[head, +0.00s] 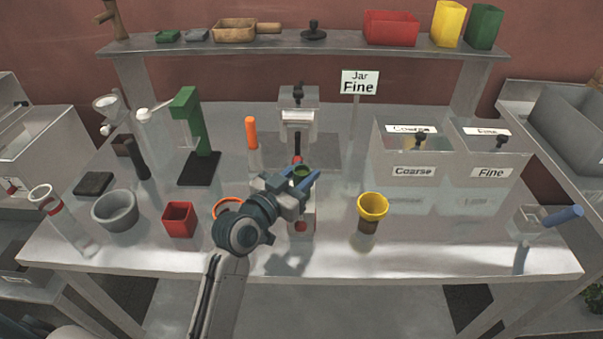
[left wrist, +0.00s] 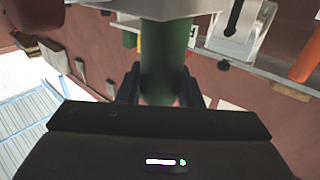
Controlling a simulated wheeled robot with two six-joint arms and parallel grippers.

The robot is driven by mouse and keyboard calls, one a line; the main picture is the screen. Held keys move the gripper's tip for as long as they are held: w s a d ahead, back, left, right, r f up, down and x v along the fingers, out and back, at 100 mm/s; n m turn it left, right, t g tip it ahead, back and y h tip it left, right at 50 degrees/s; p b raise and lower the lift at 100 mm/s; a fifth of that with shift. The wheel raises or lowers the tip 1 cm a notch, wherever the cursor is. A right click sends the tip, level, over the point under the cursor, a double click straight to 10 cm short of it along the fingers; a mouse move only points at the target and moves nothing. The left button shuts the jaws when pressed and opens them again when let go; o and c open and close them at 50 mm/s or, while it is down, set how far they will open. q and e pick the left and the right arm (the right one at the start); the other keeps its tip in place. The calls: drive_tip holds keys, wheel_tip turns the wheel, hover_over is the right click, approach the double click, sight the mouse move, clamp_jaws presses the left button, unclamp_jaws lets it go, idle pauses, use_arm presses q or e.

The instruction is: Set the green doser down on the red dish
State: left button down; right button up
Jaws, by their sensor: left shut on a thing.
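My left gripper (head: 303,177) is shut on the green doser (head: 301,170) above the middle of the table. In the left wrist view the green doser (left wrist: 165,62) is a green cylinder between the two dark fingers. A small square red dish (head: 180,220) stands on the table, left of my gripper and apart from it. It looks open at the top. My right gripper is not in view.
A grey bowl (head: 115,210) stands left of the red dish. An orange ring (head: 228,205) is partly hidden by my arm. A yellow doser (head: 372,211) stands to the right. A green stand (head: 190,130) and an orange cylinder (head: 252,132) stand behind.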

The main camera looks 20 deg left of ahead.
use_arm(q)
drive_tip(key=shift+f, duration=0.2)
idle(0.3)
drive_tip(key=shift+f+b, duration=0.35)
drive_tip(key=shift+b, duration=0.15)
idle(0.3)
drive_tip(key=c, duration=0.9)
unclamp_jaws()
drive_tip(key=shift+s+a+f, duration=0.1)
drive_tip(key=shift+s+a, duration=0.05)
drive_tip(key=shift+s, duration=0.15)
drive_tip(key=shift+b+v, duration=1.3)
drive_tip(key=shift+v, duration=3.8)
